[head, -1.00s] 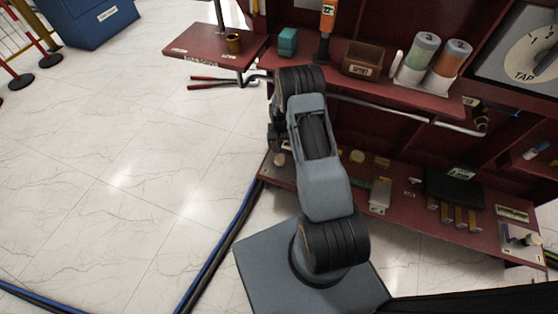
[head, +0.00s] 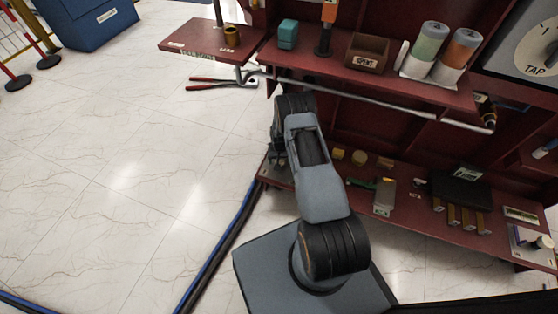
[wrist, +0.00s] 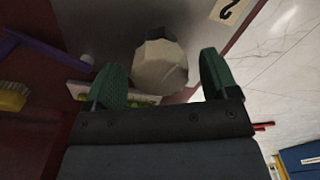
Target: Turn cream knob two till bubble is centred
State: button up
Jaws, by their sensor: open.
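In the wrist view a cream faceted knob (wrist: 160,72) with a dark cap stands on a grey plate (wrist: 115,25) marked "2". My gripper (wrist: 160,62) is open, with one green finger at each side of the knob. There is a clear gap at the right finger and a narrower one at the left; how deep the knob sits between them is unclear. A yellow-green vial (wrist: 88,97) shows partly behind the left finger; its bubble cannot be made out. In the head view my arm hides the knob and most of my gripper at the lower shelf's left end.
The lower red shelf (head: 408,208) holds yellow pieces, a dark box (head: 460,188) and other small parts. The upper shelf (head: 300,62) overhangs it, with a pale pipe (head: 400,108) below. A purple bar (wrist: 40,50) lies left in the wrist view. Open floor is left of my arm.

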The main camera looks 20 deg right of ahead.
jog(key=c, duration=0.9)
jog(key=shift+a, duration=0.1)
jog(key=shift+f+m, duration=0.1)
jog(key=shift+m, duration=0.2)
